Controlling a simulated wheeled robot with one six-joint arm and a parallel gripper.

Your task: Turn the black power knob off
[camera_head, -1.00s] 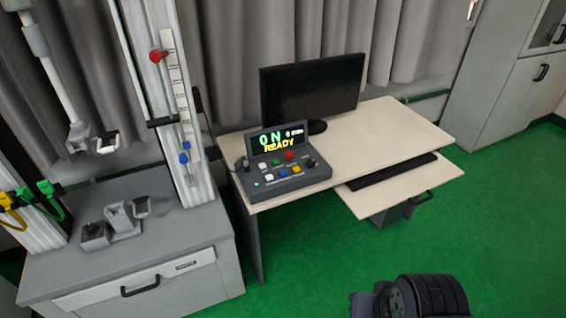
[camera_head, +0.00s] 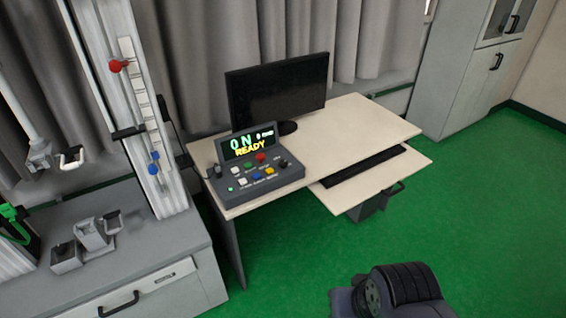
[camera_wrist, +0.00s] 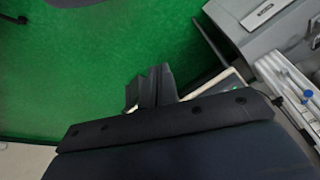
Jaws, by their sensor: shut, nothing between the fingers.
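The grey control box (camera_head: 257,182) sits on the left part of the desk. Its screen (camera_head: 248,143) reads ON and READY. The black knob (camera_head: 284,163) is at the right end of the box's panel, beside the red button (camera_head: 260,157); its pointing direction is too small to tell. My gripper (camera_wrist: 150,88) shows in the wrist view as dark fingers, shut and empty, over the green floor and a pale edge. It is apart from the knob, which I cannot make out in that view.
The desk (camera_head: 370,125) also bears a black monitor (camera_head: 277,92), with a keyboard (camera_head: 362,166) on its pull-out shelf. The drop tower (camera_head: 150,110) stands on a grey cabinet (camera_head: 160,245) at left.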

